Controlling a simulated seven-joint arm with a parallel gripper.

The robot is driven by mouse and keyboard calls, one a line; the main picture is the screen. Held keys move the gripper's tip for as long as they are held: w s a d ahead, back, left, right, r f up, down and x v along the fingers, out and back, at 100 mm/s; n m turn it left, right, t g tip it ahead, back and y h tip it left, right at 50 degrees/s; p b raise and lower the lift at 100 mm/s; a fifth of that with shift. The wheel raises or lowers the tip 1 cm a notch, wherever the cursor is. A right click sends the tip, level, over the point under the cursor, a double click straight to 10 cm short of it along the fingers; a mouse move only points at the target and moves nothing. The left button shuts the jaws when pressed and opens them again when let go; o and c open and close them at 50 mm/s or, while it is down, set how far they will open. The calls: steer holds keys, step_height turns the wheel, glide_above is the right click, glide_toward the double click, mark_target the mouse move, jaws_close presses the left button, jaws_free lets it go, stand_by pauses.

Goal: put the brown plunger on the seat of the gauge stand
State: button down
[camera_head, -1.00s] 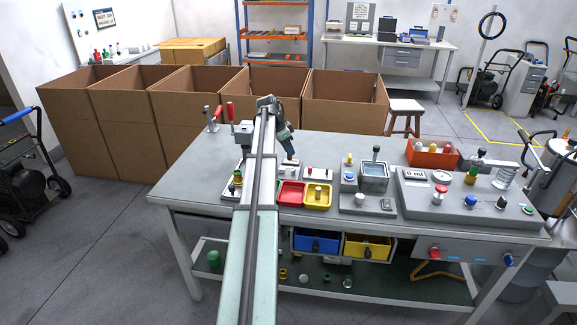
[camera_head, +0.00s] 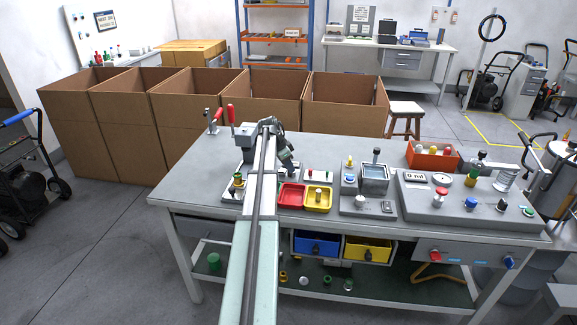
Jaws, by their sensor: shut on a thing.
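My gripper (camera_head: 289,161) is low over the back left part of the bench, pointing down. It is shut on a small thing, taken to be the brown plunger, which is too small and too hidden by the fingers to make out. Below the fingertips is a grey fixture, partly hidden behind my arm. A grey block (camera_head: 244,131) with a red lever stands behind my arm's left side. I cannot tell for certain which fixture is the gauge stand, and its seat is not clearly seen.
A red tray (camera_head: 291,196) and a yellow tray (camera_head: 318,200) lie just in front of the gripper. A grey unit with a square basin (camera_head: 374,179) stands to the right, with an orange bin (camera_head: 431,157) beyond. Bare bench top lies at the left.

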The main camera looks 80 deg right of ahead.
steer(key=c, duration=1)
jaws_free()
steer(key=shift+c, duration=0.2)
steer(key=shift+r, duration=0.1)
steer(key=v, duration=1.2)
steer(key=shift+w, duration=0.1)
